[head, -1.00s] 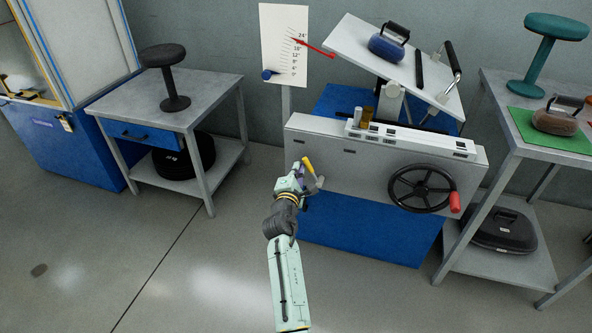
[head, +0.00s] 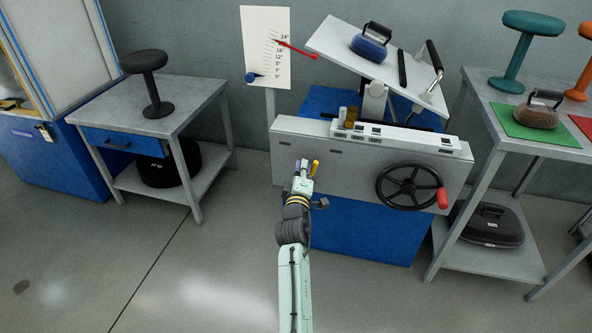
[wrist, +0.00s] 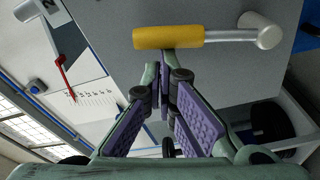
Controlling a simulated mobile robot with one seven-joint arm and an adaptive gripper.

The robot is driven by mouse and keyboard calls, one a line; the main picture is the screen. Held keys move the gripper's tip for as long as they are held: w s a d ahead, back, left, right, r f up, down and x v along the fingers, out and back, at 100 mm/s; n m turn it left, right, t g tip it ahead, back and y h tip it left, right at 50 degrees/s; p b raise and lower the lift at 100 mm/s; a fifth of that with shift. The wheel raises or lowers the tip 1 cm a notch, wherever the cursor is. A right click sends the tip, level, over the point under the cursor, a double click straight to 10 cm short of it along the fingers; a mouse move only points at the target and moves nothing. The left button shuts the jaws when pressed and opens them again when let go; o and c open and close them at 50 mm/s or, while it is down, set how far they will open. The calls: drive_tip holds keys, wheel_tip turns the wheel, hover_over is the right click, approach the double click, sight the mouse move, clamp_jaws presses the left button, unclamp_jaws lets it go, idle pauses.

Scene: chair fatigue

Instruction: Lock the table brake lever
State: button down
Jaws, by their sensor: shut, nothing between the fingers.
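The brake lever, with a yellow grip (head: 315,168), is on the left part of the table's grey front panel. In the wrist view its yellow grip (wrist: 168,37) lies across the picture, with a metal rod running right to a round pivot (wrist: 262,31). My gripper (head: 304,165) is in front of the panel, just left of the grip in the head view. In the wrist view my gripper's purple-padded fingers (wrist: 163,90) are together and empty, just below the grip. I cannot tell whether they touch it.
A black handwheel (head: 408,187) with a red knob is on the panel's right. Above, a tilted board (head: 340,42) carries a blue weight (head: 370,42). An angle scale (head: 266,45) stands behind. Side tables stand left (head: 190,95) and right (head: 470,80). The floor in front is clear.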

drive_tip(key=shift+s+d+f+m+b, duration=0.1)
drive_tip(key=shift+s+d+m+b, duration=0.15)
drive_tip(key=shift+d+m, duration=0.45)
drive_tip(key=shift+s+d+m+b, duration=0.1)
drive_tip(key=shift+d+m+b, duration=0.3)
drive_tip(key=shift+m, duration=0.4)
